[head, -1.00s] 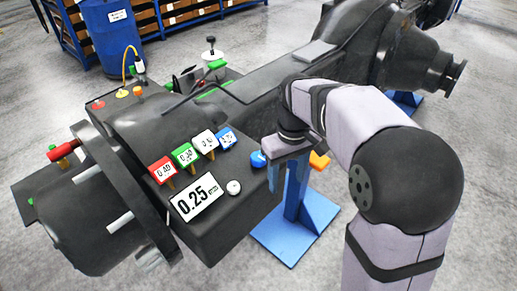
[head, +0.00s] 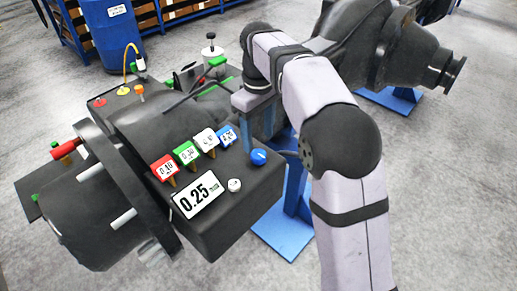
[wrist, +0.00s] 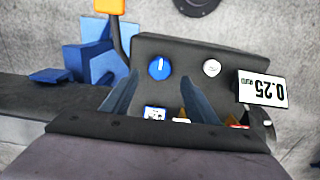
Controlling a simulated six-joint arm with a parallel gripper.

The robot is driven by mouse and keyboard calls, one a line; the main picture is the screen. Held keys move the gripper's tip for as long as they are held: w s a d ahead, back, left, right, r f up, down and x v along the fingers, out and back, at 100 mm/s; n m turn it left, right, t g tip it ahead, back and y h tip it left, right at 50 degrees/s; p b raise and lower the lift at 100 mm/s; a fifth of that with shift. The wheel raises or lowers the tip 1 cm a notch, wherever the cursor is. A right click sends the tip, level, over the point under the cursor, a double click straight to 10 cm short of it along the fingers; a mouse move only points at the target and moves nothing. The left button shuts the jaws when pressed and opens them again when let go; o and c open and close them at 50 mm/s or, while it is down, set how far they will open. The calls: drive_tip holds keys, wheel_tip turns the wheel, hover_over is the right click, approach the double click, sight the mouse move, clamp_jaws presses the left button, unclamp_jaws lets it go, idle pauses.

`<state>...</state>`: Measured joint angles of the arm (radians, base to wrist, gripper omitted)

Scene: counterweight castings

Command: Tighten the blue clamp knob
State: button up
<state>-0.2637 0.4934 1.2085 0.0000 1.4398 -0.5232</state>
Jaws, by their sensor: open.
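The blue clamp knob (head: 259,157) sits on the right end of the dark casting's top face, with a light line across it. In the wrist view the knob (wrist: 159,68) shows whole, beyond the fingertips and roughly centred between them. My gripper (head: 258,135) is just behind the knob in the head view, its fingers apart. In the wrist view my gripper (wrist: 161,88) is open and empty. I cannot tell its height above the casting.
A white knob (head: 234,185) and a 0.25 display (head: 198,194) are nearby. Red (head: 165,168), green (head: 186,153), white (head: 206,140) and blue (head: 227,136) tags stand close to my gripper. An orange part (wrist: 109,6) rises beside the casting.

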sight(258, 154)
drive_tip(key=shift+f+p, duration=0.85)
drive_tip(key=shift+f, duration=2.2)
drive_tip(key=c, duration=1)
